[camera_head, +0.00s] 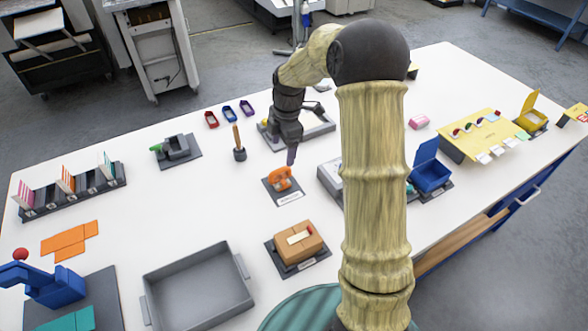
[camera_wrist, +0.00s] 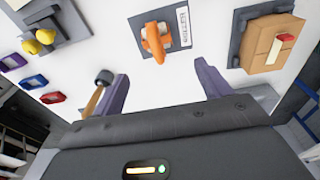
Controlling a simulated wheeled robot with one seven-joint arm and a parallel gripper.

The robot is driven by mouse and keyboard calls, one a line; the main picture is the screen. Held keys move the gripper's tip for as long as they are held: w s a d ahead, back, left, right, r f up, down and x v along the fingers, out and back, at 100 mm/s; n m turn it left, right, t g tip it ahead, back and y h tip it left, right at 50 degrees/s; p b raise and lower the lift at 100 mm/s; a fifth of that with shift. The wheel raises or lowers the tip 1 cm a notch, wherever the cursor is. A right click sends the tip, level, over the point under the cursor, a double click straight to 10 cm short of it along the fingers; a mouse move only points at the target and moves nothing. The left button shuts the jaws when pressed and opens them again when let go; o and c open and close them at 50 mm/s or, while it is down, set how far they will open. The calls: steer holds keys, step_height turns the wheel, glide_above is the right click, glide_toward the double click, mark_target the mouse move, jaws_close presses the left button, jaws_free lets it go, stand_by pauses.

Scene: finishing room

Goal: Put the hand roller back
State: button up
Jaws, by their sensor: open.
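The hand roller is probably the tool with a wooden handle and a dark head (camera_head: 239,154). It stands handle up on the bare table, left of my gripper (camera_head: 291,156). In the wrist view its dark head (camera_wrist: 104,76) shows just beyond the left finger, which partly hides the handle. My gripper (camera_wrist: 160,78) is open and empty, pointing down above the table, behind an orange tool (camera_head: 280,178) on a labelled grey pad. I cannot tell which spot belongs to the roller.
A grey plate with yellow knobs (camera_wrist: 45,40) lies behind my gripper. A brown box (camera_head: 298,243) on a pad and a grey tray (camera_head: 198,290) are nearer. Small red, blue and purple holders (camera_head: 229,112) lie behind the roller. Clear table surrounds the roller.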

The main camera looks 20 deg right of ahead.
steer(key=s+r+m+t+h, duration=0.1)
steer(key=s+r+m+t, duration=0.1)
steer(key=s+m, duration=1.8)
steer(key=shift+s+a+r, duration=0.3)
steer(key=shift+s+a, duration=0.15)
steer(key=shift+s, duration=0.75)
